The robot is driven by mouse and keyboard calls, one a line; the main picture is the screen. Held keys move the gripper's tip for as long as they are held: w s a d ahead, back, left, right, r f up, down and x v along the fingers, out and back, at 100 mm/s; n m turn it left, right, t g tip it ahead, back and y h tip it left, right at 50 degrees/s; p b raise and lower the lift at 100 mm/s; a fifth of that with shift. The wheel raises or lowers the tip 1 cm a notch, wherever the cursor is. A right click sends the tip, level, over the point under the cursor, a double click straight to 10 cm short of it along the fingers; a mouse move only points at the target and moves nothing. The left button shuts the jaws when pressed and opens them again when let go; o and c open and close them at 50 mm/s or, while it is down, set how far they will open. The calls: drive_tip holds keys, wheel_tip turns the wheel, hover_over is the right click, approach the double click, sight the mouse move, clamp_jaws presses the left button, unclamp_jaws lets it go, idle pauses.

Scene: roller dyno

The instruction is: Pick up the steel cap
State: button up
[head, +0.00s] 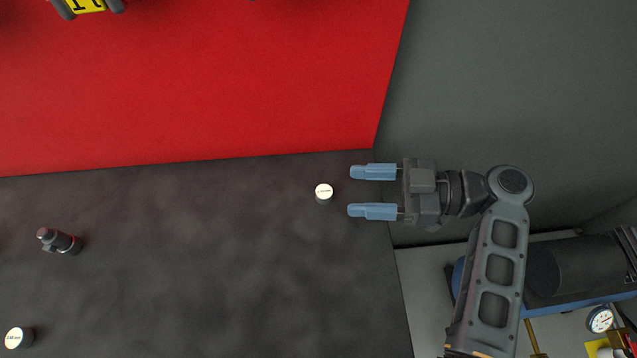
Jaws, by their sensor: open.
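A similar round piece with a white labelled top (17,338) stands at the lower left. The gap between the fingers is empty.
A dark cylinder with a reddish end (60,241) lies at the left. A red panel (190,80) borders the surface at the top. Dark machinery (585,267) and a gauge (600,319) are at the lower right. The surface's middle is clear.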

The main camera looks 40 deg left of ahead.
sight(333, 192)
drive_tip(key=shift+f+p+x, duration=0.15)
drive_tip(key=shift+p+x, duration=0.25)
drive_tip(key=shift+x, duration=1)
drive_tip(key=shift+f+p+x, duration=0.15)
drive_tip(key=shift+p+x, duration=0.25)
drive_tip(key=shift+x, duration=0.95)
drive_tip(key=shift+s+d, duration=0.1)
drive_tip(key=shift+c, duration=0.4)
drive_tip(key=c, duration=1)
